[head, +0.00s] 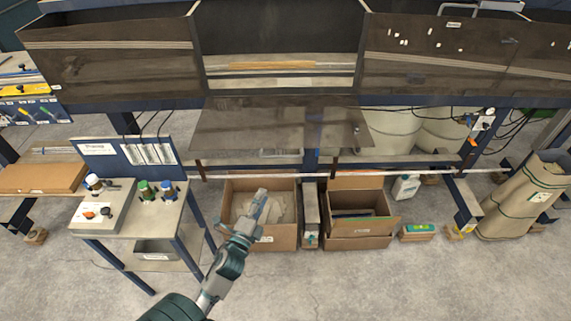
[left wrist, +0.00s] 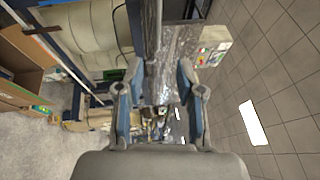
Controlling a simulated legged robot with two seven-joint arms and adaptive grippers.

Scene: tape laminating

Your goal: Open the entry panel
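The laminating machine runs across the top of the head view with dark see-through panels. Its middle bay (head: 280,40) stands uncovered, and a dark see-through panel (head: 250,125) sticks out below that bay; I take this to be the entry panel, lowered. My left gripper (head: 261,198) is in front of and below that panel in the picture, apart from it, over a cardboard box. In the left wrist view its two fingers (left wrist: 160,75) are spread with nothing visibly held. A glossy dark surface (left wrist: 180,60) shows beyond them; I cannot tell which panel it is. My right gripper is not in view.
Closed side panels (head: 110,70) (head: 440,60) flank the bay. A small table (head: 150,215) with bottles stands at left. Open boxes (head: 275,240) (head: 358,238) sit under the machine, a brown sack (head: 520,205) at right. The front floor (head: 400,285) is clear.

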